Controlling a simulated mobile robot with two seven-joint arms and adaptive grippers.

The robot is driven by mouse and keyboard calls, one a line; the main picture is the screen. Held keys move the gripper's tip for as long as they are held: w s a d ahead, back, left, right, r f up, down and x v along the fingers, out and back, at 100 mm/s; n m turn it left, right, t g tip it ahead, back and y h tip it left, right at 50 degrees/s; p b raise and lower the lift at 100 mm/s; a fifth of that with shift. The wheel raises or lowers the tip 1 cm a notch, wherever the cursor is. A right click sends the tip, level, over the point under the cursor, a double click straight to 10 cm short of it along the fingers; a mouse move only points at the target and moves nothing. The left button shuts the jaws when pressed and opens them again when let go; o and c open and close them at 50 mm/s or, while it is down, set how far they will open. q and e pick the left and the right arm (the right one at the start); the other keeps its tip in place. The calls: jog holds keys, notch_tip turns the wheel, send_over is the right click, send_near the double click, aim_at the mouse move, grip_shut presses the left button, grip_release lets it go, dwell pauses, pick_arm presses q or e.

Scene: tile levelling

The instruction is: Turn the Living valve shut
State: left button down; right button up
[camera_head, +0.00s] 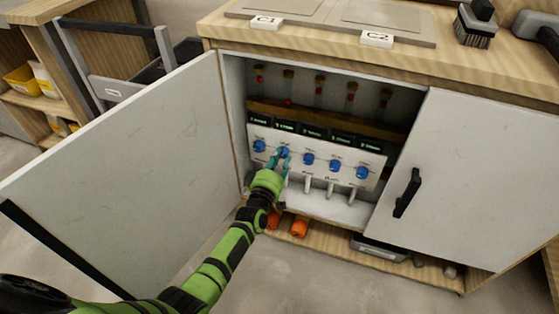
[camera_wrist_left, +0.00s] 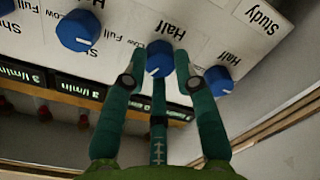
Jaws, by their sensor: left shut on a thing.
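A white panel (camera_head: 317,163) inside the open cabinet carries a row of blue valve knobs. My left gripper (camera_head: 283,160) reaches in and is shut on the second blue knob from the left (camera_wrist_left: 159,55). In the left wrist view the panel appears upside down, with the gripper's fingertips (camera_wrist_left: 164,78) on either side of this knob. "Half" is printed near the knob, and a white mark shows on its face. Its room name is not readable. The leftmost knob (camera_head: 259,146), labelled "Study", is just beside it (camera_wrist_left: 219,80). My right gripper is not in view.
The left cabinet door (camera_head: 130,150) stands wide open beside my arm. The right door (camera_head: 465,175) has a black handle (camera_head: 407,193). Dark flow displays (camera_head: 313,132) and glass tubes sit above the knobs. Orange items (camera_head: 299,227) lie on the cabinet floor.

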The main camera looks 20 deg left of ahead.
pick_arm(q)
jog(key=shift+a+r+n, duration=0.1)
jog(key=shift+n, duration=0.8)
jog(key=shift+n+b, duration=0.5)
jog(key=shift+n, duration=1.2)
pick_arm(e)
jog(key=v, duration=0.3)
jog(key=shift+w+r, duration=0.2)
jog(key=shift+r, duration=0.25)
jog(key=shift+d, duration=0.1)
pick_arm(q)
jog(key=c, duration=1)
grip_release()
jog(key=shift+o, duration=0.2)
